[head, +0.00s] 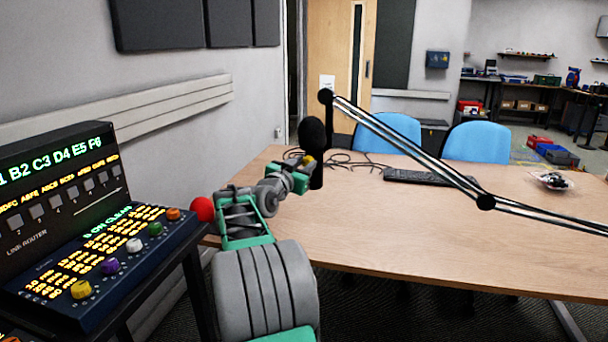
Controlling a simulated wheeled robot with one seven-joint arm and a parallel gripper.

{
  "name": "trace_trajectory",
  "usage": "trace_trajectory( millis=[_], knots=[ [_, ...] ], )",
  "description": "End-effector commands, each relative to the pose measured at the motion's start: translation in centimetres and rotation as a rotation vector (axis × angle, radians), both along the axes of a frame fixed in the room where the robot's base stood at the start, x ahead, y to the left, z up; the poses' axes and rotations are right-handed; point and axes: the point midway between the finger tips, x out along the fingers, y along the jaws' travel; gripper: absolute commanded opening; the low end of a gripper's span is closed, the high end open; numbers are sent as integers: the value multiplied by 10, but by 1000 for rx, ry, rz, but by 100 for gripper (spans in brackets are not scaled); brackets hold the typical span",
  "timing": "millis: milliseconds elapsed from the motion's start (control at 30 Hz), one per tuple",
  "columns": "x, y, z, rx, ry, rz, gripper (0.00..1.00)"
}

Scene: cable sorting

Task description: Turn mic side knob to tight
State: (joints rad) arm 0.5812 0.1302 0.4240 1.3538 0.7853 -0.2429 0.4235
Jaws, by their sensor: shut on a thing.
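The black microphone (313,134) hangs upright from the end of a boom arm (410,150) over the left part of the table. My arm reaches up from the bottom of the head view. My gripper (306,168) is at the left side of the microphone, shut on its side knob. A small yellow part (309,160) shows at the fingertips against the microphone; it appears to be the knob, mostly hidden by the gripper. The knob's turn position is too small to tell.
A line router panel (70,220) with coloured knobs stands at left. A red ball (201,209) is beside my arm. Blue chairs (388,132) stand behind the table.

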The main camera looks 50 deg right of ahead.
Motion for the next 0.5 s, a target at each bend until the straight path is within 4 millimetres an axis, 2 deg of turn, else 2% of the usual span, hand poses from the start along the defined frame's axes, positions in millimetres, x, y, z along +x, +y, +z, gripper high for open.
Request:
trace_trajectory(
  millis=[33, 500],
  knots=[
    [0, 0, -10, 7, -38, 1, 0],
    [-1, 0, -10, 111, -466, 1, 0]
  ],
)
